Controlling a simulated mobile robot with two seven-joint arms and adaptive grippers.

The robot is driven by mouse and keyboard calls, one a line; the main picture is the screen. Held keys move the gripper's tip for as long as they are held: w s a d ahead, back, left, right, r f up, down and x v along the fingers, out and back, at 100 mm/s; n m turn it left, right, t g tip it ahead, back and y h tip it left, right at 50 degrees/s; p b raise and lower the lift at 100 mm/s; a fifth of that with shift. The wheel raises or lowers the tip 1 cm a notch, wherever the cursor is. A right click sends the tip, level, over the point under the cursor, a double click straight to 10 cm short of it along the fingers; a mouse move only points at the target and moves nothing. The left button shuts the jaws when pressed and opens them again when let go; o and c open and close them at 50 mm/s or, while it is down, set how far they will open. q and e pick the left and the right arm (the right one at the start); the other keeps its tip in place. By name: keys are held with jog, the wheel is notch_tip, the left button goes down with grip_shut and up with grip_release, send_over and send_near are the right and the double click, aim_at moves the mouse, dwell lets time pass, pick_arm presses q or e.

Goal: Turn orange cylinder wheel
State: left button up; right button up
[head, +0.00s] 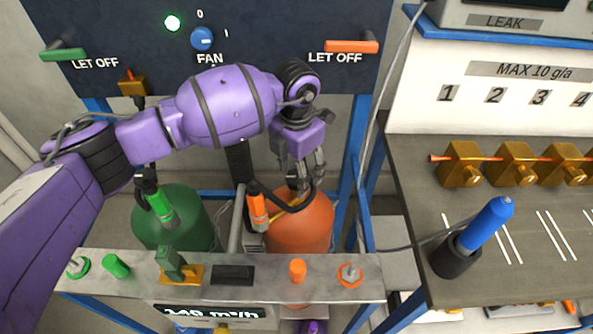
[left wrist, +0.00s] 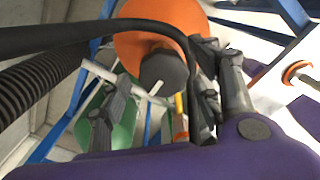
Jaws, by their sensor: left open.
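The orange cylinder (head: 301,222) stands behind the metal shelf, below my left gripper (head: 305,178). My left gripper points down over the top of the cylinder, and its fingers hide much of the top and wheel there. In the left wrist view the orange cylinder (left wrist: 185,18) is close, with a dark round piece (left wrist: 163,72) at its end that may be the wheel or valve. The fingers of my left gripper (left wrist: 163,88) are spread around this area, open. I cannot tell whether they touch it. My right gripper is in neither view.
A green cylinder (head: 172,220) stands left of the orange one. An orange-handled device (head: 257,211) and a black hose are close beside my gripper. The metal shelf (head: 330,292) runs in front. A dark panel (head: 120,45) with handles is behind. A table (head: 420,170) is at right.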

pick_arm(q)
jog(key=c, duration=1.1)
